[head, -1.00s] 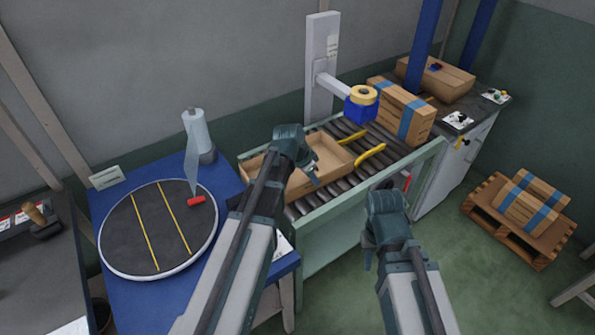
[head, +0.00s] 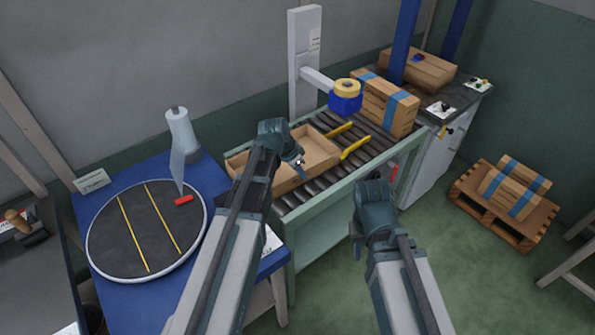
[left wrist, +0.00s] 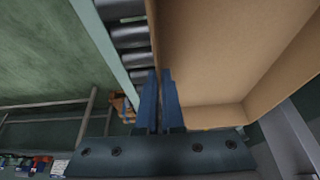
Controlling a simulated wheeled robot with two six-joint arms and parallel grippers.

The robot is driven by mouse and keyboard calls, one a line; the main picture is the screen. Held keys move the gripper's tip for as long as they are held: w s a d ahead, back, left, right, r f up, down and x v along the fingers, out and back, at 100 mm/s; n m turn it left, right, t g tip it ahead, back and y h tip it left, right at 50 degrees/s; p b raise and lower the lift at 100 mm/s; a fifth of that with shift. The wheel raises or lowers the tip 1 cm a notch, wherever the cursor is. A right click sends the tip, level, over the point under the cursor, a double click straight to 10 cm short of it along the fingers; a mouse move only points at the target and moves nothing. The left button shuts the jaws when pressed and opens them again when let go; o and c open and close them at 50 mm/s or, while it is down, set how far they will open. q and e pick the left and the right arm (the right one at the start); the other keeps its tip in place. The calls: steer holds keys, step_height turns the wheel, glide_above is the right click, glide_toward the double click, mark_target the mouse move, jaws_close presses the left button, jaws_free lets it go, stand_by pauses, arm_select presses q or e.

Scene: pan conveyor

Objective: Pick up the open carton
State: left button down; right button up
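The open carton (head: 318,150) is a brown, topless box on the roller conveyor (head: 318,190), in the middle of the head view. My left arm hides part of it. My left gripper (head: 300,163) is at its near side wall. In the left wrist view the two blue fingers (left wrist: 161,100) stand close together, one on each side of the wall of the carton (left wrist: 210,50), and look shut on it. The carton looks level on the rollers. My right gripper (head: 356,250) hangs in front of the conveyor, away from the carton; its fingers are too small to judge.
Yellow guides (head: 355,147) and a blue tape head (head: 345,103) stand past the carton's right end. A taped carton (head: 372,105) is farther along. A blue table with a round turntable (head: 110,250) is at left. A pallet (head: 470,205) holds another carton at right.

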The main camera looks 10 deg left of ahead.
arm_select(q)
step_height(320, 180, up, 10)
steer(key=p, duration=0.9)
steer(key=shift+f, duration=0.1)
